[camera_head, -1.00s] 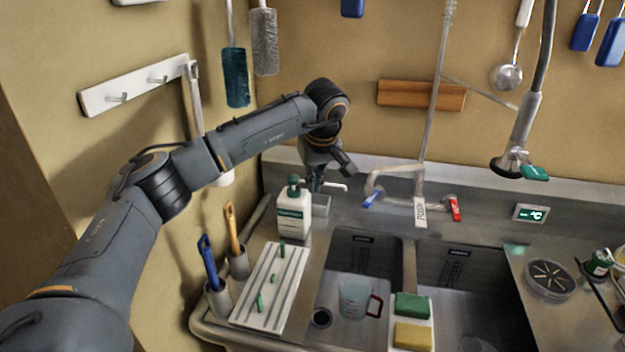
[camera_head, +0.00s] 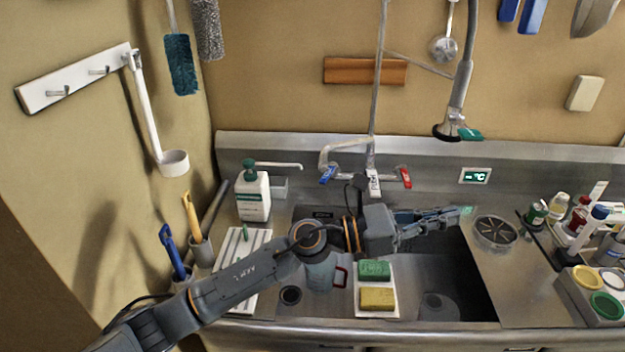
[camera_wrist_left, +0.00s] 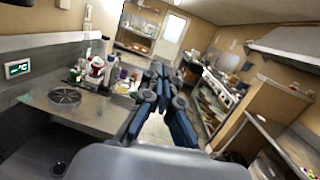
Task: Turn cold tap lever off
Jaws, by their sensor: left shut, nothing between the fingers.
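The cold tap lever (camera_head: 327,175) is blue. It sits on the left end of the wall tap and slants down to the left. The hot lever (camera_head: 405,177) is red, on the right end of the same tap, and hangs downward. My left gripper (camera_head: 466,211) is shut and empty. It reaches out to the right over the right basin, below and to the right of the tap, apart from both levers. In the left wrist view its fingers (camera_wrist_left: 160,78) come together, pointing away from the tap. The tap is not in that view. My right gripper is not in view.
A soap bottle (camera_head: 253,193) stands left of the tap. A swing spout (camera_head: 340,147) and hanging sprayer (camera_head: 458,115) flank the tap riser. Green and yellow sponges (camera_head: 376,298) lie between the basins. Jars and bottles (camera_head: 580,215) crowd the right counter.

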